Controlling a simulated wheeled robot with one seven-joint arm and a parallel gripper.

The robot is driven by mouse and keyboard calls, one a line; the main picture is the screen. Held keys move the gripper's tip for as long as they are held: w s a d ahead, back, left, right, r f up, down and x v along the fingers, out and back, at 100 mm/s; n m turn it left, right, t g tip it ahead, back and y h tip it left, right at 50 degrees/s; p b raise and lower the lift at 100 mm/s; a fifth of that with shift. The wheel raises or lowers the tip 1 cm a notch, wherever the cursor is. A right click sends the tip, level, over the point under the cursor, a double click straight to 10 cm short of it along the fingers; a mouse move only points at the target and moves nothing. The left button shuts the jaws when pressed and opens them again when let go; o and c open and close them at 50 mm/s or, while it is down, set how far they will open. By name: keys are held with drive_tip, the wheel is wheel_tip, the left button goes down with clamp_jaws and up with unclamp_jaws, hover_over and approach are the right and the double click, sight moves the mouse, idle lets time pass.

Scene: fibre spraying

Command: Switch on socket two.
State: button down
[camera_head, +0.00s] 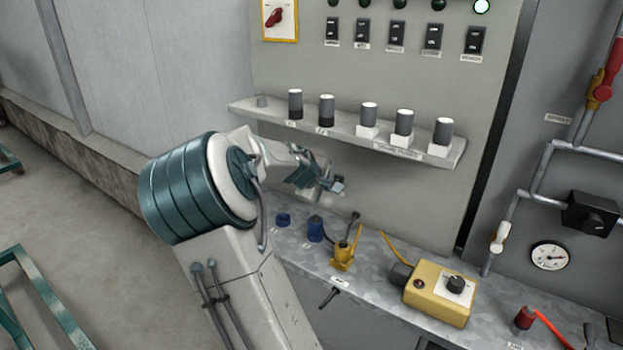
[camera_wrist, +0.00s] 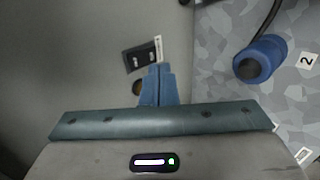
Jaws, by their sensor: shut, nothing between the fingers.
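A small black switch (camera_wrist: 141,56) with a white label strip is on the grey panel in the wrist view. My gripper (camera_wrist: 159,70) is shut and empty, its blue fingertips close beside the switch's lower edge; I cannot tell whether they touch it. A round dark and amber part behind the fingers is half hidden. A blue plug (camera_wrist: 262,58) with a black cable stands by a label "2" (camera_wrist: 307,60); it also shows in the head view (camera_head: 315,229). In the head view my gripper (camera_head: 336,186) is against the panel, above the bench, and hides most of the switch.
A blue socket (camera_head: 283,219) and a yellow plug (camera_head: 343,257) stand on the bench. A yellow box (camera_head: 440,294) with a black knob is to the right. A shelf (camera_head: 450,158) with several dark cylinders juts out above my gripper. Black switches (camera_head: 396,36) line the panel's top.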

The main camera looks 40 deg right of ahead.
drive_tip(key=v, duration=1)
drive_tip(key=shift+s+a, duration=0.15)
drive_tip(key=shift+a, duration=0.1)
drive_tip(key=shift+r, duration=0.2)
drive_tip(key=w+a+f+m+t+y+p, duration=0.3)
drive_tip(key=w+a+f+m+t+p, duration=0.15)
drive_tip(key=w+a+m, duration=0.6)
drive_tip(key=s+d+m+g+h+p, duration=0.1)
drive_tip(key=s+d+m+h+p, duration=0.2)
drive_tip(key=m, duration=0.9)
drive_tip(key=s+d+m+g+h+p, duration=0.2)
drive_tip(key=s+d+m, duration=0.3)
drive_tip(key=m, duration=0.8)
drive_tip(key=s+h+p, duration=0.1)
drive_tip(key=s, duration=0.2)
drive_tip(key=shift+s+f, duration=0.25)
drive_tip(key=shift+f, duration=0.1)
